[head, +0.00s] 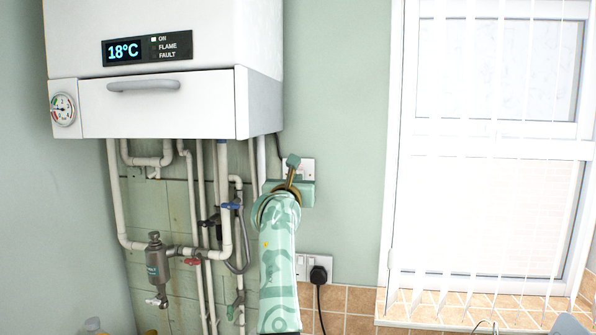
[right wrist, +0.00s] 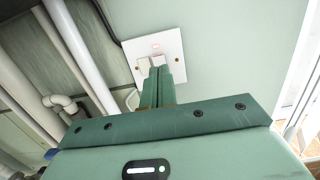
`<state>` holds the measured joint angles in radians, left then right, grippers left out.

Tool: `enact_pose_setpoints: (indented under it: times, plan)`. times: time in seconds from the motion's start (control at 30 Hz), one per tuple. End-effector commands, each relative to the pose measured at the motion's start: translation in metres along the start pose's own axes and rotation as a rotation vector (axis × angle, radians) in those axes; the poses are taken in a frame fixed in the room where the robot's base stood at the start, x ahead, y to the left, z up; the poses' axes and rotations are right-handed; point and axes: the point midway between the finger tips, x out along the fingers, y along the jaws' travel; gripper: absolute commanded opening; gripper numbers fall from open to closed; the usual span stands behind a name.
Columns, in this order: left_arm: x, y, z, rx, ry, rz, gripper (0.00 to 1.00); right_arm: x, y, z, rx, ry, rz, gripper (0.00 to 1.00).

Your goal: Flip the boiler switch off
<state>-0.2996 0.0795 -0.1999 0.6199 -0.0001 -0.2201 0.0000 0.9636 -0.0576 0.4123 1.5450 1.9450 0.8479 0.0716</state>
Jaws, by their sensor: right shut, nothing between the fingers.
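The boiler switch is on a white wall plate (head: 308,168) below the right corner of the white boiler (head: 165,50). In the right wrist view the plate (right wrist: 172,45) shows a small red light near its top. My right gripper (head: 293,161) is shut and empty, its fingertips in front of the plate. In the right wrist view the closed fingers (right wrist: 159,74) reach over the plate's lower middle and hide part of the rocker. I cannot tell whether they touch it. The boiler display (head: 123,51) reads 18°C, with a lit light beside ON. My left gripper is not in view.
White pipes (head: 114,190) run down the wall left of my right arm. A double socket (head: 314,267) with a black plug (head: 318,275) sits below the switch. A window with vertical blinds (head: 490,150) is on the right. The wall between is bare.

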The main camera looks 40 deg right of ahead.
Motion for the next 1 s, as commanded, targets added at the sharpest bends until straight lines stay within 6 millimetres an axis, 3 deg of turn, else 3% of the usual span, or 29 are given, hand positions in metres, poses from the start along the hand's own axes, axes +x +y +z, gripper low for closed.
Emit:
enact_pose_setpoints:
  times: [0.23, 0.63, 0.8, 1.0]
  plan:
    - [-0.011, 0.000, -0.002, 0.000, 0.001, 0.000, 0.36, 0.023, 0.000, 0.001, -0.001, 0.000, 0.001, 0.00]
    - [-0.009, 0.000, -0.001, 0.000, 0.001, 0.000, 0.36, 0.026, 0.000, 0.000, 0.000, -0.001, 0.001, 0.00]
    - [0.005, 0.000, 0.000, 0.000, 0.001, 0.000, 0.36, 0.035, -0.001, 0.005, 0.000, -0.005, -0.001, 0.00]
    - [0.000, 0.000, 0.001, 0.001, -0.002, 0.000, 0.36, 0.035, 0.000, 0.006, 0.001, -0.001, 0.001, 0.00]
